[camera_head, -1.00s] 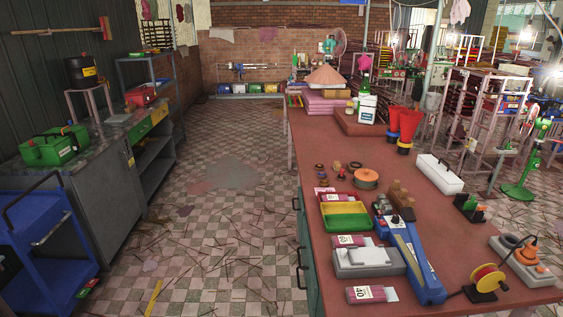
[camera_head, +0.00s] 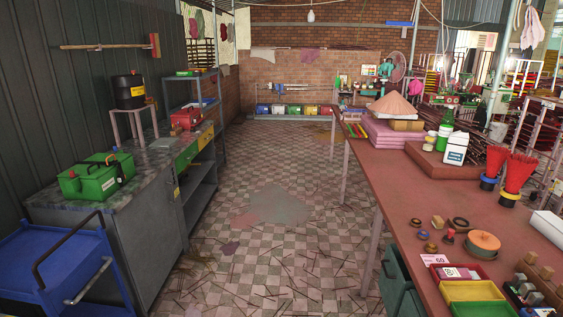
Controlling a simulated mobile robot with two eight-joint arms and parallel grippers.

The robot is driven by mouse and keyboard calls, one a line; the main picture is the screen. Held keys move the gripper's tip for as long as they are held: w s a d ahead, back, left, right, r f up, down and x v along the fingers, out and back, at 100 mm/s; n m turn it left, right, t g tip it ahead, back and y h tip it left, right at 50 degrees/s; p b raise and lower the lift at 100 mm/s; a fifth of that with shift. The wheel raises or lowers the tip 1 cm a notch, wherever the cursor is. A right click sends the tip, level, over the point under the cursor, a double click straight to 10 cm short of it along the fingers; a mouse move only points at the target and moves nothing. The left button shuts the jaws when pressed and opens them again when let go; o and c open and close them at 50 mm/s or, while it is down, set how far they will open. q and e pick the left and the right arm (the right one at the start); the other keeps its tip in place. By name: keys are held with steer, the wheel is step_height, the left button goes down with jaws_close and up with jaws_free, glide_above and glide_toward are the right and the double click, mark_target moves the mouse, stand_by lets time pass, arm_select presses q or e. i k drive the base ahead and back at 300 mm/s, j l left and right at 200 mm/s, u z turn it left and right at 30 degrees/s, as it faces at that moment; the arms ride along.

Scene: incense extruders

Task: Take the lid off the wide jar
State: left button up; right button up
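I cannot tell for sure which thing is the wide jar. A low, round orange thing (camera_head: 484,244) with a flat top sits on the red-brown table at the right; whether it is a lidded jar is unclear. Neither of my grippers is in view.
The long table (camera_head: 400,189) fills the right side. Red stick bundles (camera_head: 519,173) stand on it, with red and yellow trays (camera_head: 470,291) near its front. A blue cart (camera_head: 60,272) and grey bench stand left. The checkered floor between has scattered sticks.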

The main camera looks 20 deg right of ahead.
mark_target(483, 239)
steer(key=i+l+z, duration=0.1)
steer(key=i+z, duration=0.35)
steer(key=i, duration=0.25)
steer(key=i+j+z, duration=0.1)
steer(key=i+z, duration=0.35)
steer(key=i, duration=0.25)
